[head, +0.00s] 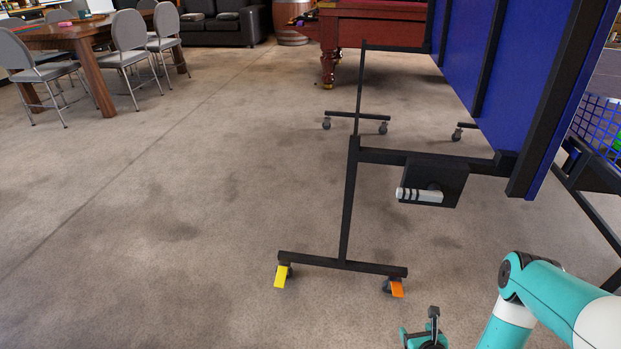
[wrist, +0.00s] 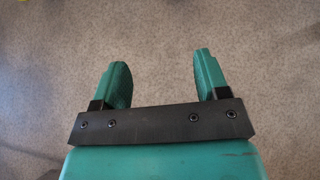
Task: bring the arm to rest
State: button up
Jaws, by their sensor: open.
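My gripper (wrist: 161,68) is open in the wrist view, with two teal fingers well apart and only bare floor between them. In the head view my gripper (head: 424,333) shows at the bottom edge, right of centre, partly cut off by the frame. My teal and white arm (head: 560,300) is bent at the lower right, with part of it outside the picture. The gripper holds nothing and appears apart from the black wheeled frame (head: 347,210) beyond it.
The frame carries upright blue panels (head: 540,70) and a black box with a pale handle (head: 419,195). Its near casters have a yellow tab (head: 281,276) and an orange tab (head: 397,289). Chairs (head: 128,38) and a wooden table (head: 88,38) stand far left. The left floor is clear.

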jog(key=w+a+r+n+y, duration=0.5)
jog(key=w+r+n, duration=0.4)
jog(key=w+r, duration=0.4)
jog(key=a+r+n+g+y, duration=0.2)
jog(key=a+r+n, duration=0.35)
jog(key=r, duration=0.45)
jog(key=a+r+n+g+y, duration=0.2)
jog(key=a+r+n, duration=0.2)
jog(key=r+n, duration=0.4)
jog(key=s+a+r+n+g, duration=0.25)
jog(key=s+r+n, duration=0.2)
jog(key=r, duration=0.35)
jog(key=s+a+r+n+g, duration=0.25)
jog(key=s+r+n, duration=0.2)
jog(key=r, duration=0.35)
jog(key=s+d+r+n+g+h, duration=0.15)
jog(key=s+r+n, duration=0.35)
jog(key=s, duration=0.5)
jog(key=s+d+r+n+h, duration=0.25)
jog(key=s+r+n, duration=0.25)
jog(key=s, duration=0.4)
notch_tip(320, 180, up, 26)
jog(key=s+p, duration=0.1)
jog(key=p, duration=2.4)
jog(key=shift+s+a+f+h, duration=0.15)
jog(key=shift+a+f+h, duration=0.05)
jog(key=shift+f+h, duration=0.1)
jog(key=shift+n, duration=0.25)
